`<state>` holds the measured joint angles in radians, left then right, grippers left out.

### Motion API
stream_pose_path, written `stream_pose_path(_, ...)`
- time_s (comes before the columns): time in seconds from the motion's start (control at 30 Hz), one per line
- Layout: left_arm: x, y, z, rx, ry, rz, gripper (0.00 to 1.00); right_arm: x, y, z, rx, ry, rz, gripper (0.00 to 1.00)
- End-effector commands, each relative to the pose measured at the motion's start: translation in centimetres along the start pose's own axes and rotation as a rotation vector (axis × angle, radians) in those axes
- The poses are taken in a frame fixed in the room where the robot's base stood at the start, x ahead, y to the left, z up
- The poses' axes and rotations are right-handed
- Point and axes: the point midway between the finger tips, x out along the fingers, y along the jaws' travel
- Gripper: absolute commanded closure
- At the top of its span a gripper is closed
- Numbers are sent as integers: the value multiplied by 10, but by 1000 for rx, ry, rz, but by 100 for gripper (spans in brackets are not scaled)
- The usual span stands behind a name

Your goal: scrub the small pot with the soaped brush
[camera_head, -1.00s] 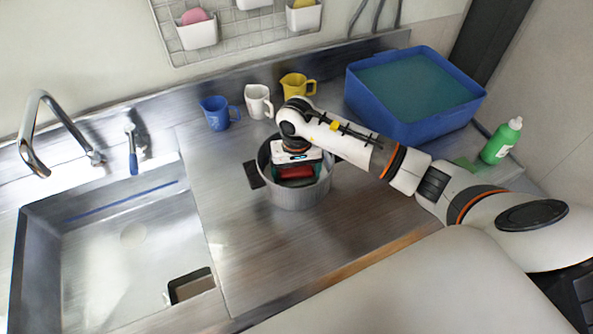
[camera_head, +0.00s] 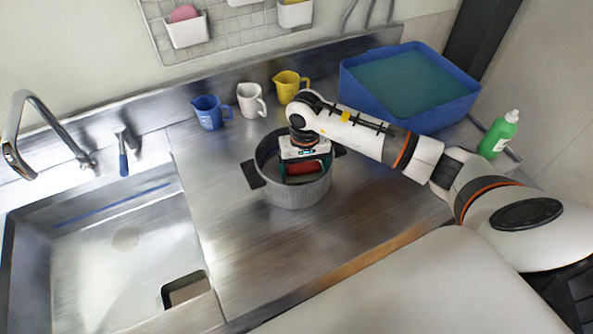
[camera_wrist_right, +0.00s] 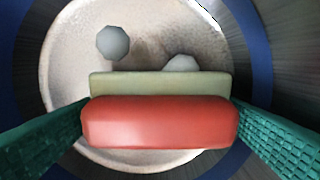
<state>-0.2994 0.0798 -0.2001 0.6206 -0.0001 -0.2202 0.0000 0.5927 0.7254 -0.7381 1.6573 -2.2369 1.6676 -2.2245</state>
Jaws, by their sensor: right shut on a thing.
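The small pot (camera_head: 298,192), grey metal with dark side handles, stands upright on the counter right of the sink. My right gripper (camera_head: 304,172) reaches down into it from above, its teal fingers shut on the brush. The brush shows as a red block (camera_wrist_right: 160,121) with a pale beige-green layer along it in the wrist view. The pot's speckled pale bottom (camera_wrist_right: 68,62) lies beyond the brush, with two grey-white round lumps on it. Whether the brush touches the bottom is hidden. My left gripper is not in view.
Blue (camera_head: 210,113), white (camera_head: 249,100) and yellow (camera_head: 288,85) cups stand behind the pot. A blue tub (camera_head: 436,121) of teal liquid and a green bottle (camera_head: 497,137) are at the right. The sink (camera_head: 105,255) is left. The counter in front of the pot is clear.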

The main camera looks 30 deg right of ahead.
Motion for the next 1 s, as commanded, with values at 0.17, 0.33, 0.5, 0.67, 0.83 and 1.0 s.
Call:
stream_pose_path(0.17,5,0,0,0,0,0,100,2,-2,1,-1,-2,0,28)
stream_pose_path(0.33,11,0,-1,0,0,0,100,4,-2,1,-1,-1,0,28)
stream_pose_path(0.5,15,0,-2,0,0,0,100,5,8,-1,-2,0,1,28)
stream_pose_path(0.67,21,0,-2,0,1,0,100,7,22,-5,-3,1,1,28)
stream_pose_path(0.83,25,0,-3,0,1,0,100,8,34,-8,-3,3,1,28)
stream_pose_path(1.0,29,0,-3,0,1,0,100,10,35,-5,-1,5,0,31)
